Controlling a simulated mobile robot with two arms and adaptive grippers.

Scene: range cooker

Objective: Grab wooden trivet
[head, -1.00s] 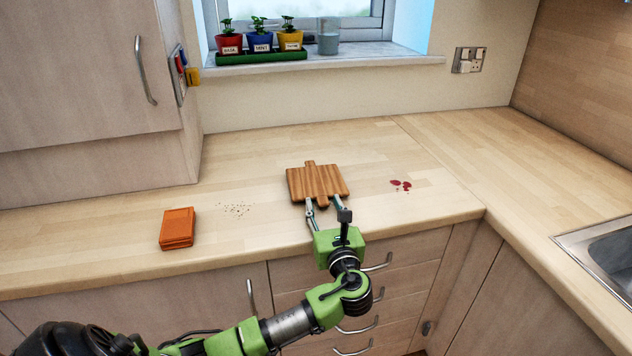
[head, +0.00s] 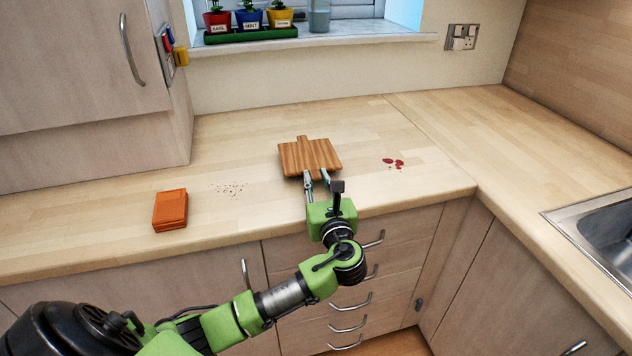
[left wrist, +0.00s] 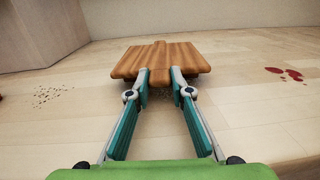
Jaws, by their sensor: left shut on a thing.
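The wooden trivet (head: 309,155) is a striped brown board with short tabs, at the middle of the worktop in the head view. It also shows in the left wrist view (left wrist: 160,55), straight ahead of the fingers. In the left wrist view the fingertips (left wrist: 160,76) press in from both sides at the near edge. I cannot tell whether the trivet is clear of the worktop. My right gripper is not in view.
An orange block (head: 170,210) lies on the worktop (head: 230,150) to the left, near scattered crumbs (head: 230,189). Red spots (head: 393,163) lie right of the trivet. Potted herbs (head: 249,19) stand on the windowsill. A sink (head: 600,225) is at the right edge.

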